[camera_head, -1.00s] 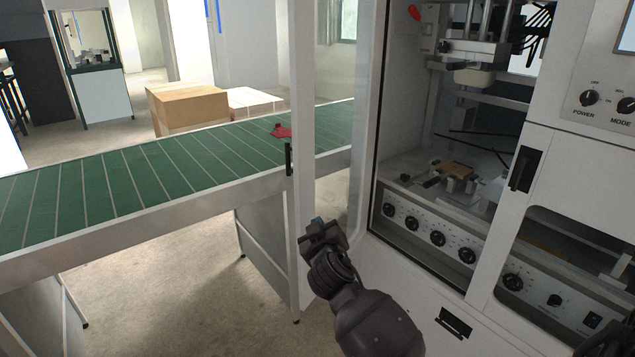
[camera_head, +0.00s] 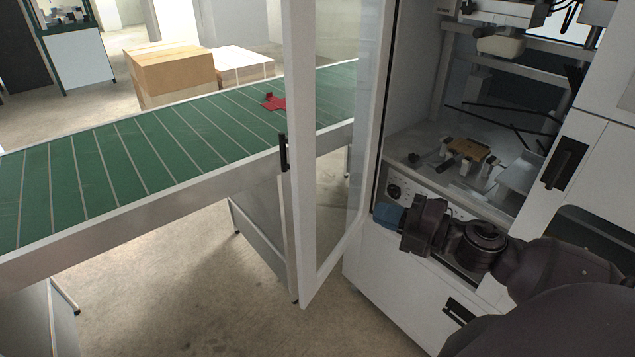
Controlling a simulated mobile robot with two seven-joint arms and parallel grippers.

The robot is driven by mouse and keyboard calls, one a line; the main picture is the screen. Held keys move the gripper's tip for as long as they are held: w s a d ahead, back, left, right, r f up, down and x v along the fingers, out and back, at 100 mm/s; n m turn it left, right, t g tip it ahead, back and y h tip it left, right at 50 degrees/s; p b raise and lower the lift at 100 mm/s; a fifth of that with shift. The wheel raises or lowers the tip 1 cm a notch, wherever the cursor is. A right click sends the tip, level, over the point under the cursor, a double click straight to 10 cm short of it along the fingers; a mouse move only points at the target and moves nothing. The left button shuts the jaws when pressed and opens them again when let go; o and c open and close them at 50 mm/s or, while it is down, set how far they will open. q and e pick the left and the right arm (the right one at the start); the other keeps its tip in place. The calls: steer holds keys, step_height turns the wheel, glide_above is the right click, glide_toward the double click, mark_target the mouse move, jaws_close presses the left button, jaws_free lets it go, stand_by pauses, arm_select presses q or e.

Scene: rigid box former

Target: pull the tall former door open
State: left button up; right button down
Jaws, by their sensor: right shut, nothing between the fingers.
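The tall former door (camera_head: 297,200) has a white frame around a glass pane. It stands swung open from the former (camera_head: 420,270), its free edge towards the conveyor. A dark handle (camera_head: 283,152) is on that edge. My right gripper (camera_head: 388,214), with blue fingertips, is shut and empty. It appears on the inner side of the door, in front of the former's opening and knob panel, to the right of the door frame. I cannot tell whether it touches the door. My left gripper is not in view.
A green conveyor (camera_head: 140,165) runs behind the door, with a red part (camera_head: 273,102) on it. Cardboard boxes (camera_head: 175,72) stand beyond it. Inside the former is a small fixture (camera_head: 463,152). A second door handle (camera_head: 563,163) is at right.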

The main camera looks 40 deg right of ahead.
mark_target(302, 186)
steer(key=shift+p+x, duration=0.75)
steer(key=shift+x, duration=6.15)
steer(key=shift+a, duration=0.15)
